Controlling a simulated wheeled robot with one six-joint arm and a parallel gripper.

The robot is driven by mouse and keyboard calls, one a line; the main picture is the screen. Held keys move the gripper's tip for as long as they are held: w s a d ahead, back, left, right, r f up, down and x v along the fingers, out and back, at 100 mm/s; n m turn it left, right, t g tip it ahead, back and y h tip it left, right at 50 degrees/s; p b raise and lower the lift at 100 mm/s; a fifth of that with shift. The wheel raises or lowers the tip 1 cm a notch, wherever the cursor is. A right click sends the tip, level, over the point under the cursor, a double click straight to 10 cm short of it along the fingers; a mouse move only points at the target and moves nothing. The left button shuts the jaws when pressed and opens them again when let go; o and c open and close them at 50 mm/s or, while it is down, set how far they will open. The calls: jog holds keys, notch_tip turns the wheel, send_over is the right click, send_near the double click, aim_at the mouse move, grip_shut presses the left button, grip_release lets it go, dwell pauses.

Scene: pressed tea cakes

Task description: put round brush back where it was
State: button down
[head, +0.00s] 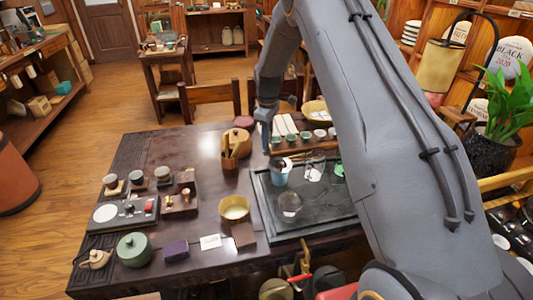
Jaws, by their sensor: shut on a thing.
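My gripper (268,143) is small in the head view, at the end of my arm that reaches down over the dark table (150,160).
Glass vessels (290,206) stand on the tray. A woven bowl (235,208), a green lidded pot (134,249) and a purple box (176,250) stand on the table. The table's back left is clear.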

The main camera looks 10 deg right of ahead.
aim_at(267, 152)
jog(key=shift+f+p, duration=0.85)
jog(key=shift+f, duration=2.1)
jog(key=shift+f, duration=0.1)
jog(key=c, duration=1.7)
grip_release()
jog(key=shift+o, duration=0.2)
notch_tip(267, 152, up, 11)
jog(key=b, duration=0.4)
jog(key=shift+s+r, duration=0.15)
jog(key=shift+r, duration=0.5)
jog(key=s+r+m+t, duration=0.1)
jog(key=s+m, duration=0.9)
jog(key=s, duration=2.5)
notch_tip(267, 152, up, 2)
jog(key=shift+s+r+m, duration=0.2)
jog(key=shift+m, duration=0.2)
